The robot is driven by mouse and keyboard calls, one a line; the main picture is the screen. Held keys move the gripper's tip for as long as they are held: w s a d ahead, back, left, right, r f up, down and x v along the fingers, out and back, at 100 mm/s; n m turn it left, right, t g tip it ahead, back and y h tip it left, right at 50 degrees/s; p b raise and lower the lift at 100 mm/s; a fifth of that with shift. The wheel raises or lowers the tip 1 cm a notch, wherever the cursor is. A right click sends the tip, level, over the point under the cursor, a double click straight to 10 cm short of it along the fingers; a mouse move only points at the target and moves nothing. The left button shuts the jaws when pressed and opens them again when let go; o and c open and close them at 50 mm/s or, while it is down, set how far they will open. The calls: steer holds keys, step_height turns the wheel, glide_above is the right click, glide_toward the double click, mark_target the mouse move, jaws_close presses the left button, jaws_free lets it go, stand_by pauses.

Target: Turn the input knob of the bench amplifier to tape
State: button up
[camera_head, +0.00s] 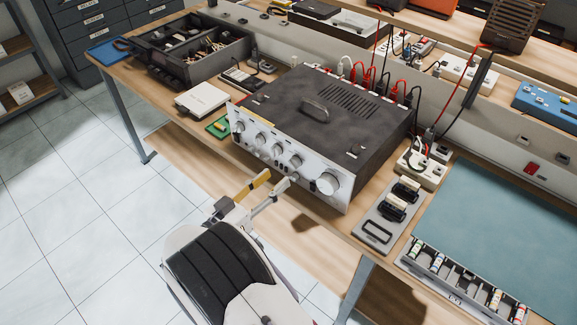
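The bench amplifier (318,112) stands on the workbench, with a dark top and handle and a silver front panel (310,180). A row of round knobs runs along the panel, with a large knob (328,183) at its right end. Smaller controls sit lower. The knob labels and pointer positions are too small to read, so I cannot tell which knob is the input knob. My gripper (279,179) is just in front of the panel's lower middle. Its two fingers are apart, with no object visibly held. Whether a fingertip touches a control is unclear.
Cables rise behind the amplifier near power strips (420,168). Right of it lie a grey plate with black handles (388,212), a teal mat (505,235) and a parts tray (462,280). Left are a white box (202,99) and a dark organizer (185,50). The floor in front is clear.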

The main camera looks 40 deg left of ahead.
mark_target(291, 164)
steer(key=shift+w, duration=3.45)
jaws_close()
